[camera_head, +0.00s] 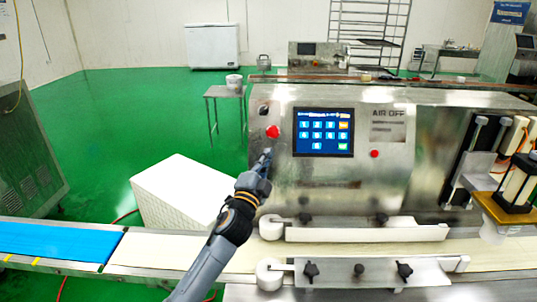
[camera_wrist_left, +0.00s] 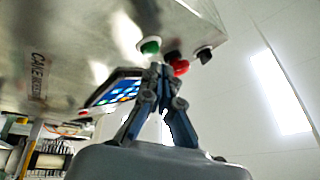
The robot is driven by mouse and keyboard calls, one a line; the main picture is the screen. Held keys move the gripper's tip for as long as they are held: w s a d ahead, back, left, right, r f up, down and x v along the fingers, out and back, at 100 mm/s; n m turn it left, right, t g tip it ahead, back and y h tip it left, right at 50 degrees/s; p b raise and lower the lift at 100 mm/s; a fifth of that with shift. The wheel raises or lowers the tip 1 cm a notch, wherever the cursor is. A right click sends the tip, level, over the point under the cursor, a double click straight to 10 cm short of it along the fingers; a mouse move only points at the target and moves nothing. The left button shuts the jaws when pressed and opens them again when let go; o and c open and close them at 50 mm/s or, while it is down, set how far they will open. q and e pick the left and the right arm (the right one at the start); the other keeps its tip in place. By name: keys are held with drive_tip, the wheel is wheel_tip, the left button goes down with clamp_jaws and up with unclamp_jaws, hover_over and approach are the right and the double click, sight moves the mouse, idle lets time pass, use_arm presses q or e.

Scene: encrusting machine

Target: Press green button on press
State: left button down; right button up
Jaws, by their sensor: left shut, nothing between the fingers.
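The press is a steel machine with a control panel (camera_head: 356,172). The green button (camera_wrist_left: 150,46) shows in the left wrist view, on the panel just beyond my fingertips. The red button (camera_head: 273,131) is just above my fingertips in the head view. My left gripper (camera_head: 267,154) is shut and empty, pointing at the panel's left part. Its closed fingers also show in the left wrist view (camera_wrist_left: 162,70). Whether they touch the panel I cannot tell. My right gripper is not in view.
A lit touchscreen (camera_head: 324,132) is right of my gripper, with a small red button (camera_head: 374,154) beyond it. A black knob (camera_head: 263,107) is above the red button. A conveyor belt (camera_head: 150,252) runs below my arm. A white box (camera_head: 180,190) stands left.

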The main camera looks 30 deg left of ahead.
use_arm(q)
drive_tip(key=shift+w+f, duration=0.1)
drive_tip(key=shift+w+a+f, duration=0.1)
drive_tip(key=shift+w+a, duration=0.1)
drive_tip(key=shift+w, duration=0.05)
drive_tip(key=shift+w+a+f+b, duration=0.15)
drive_tip(key=shift+w+a+b, duration=0.1)
drive_tip(key=shift+b, duration=0.15)
idle(0.7)
drive_tip(key=shift+d, duration=0.1)
drive_tip(key=shift+s+d+r+p, duration=0.35)
drive_tip(key=shift+s+p, duration=0.15)
drive_tip(key=shift+s, duration=0.1)
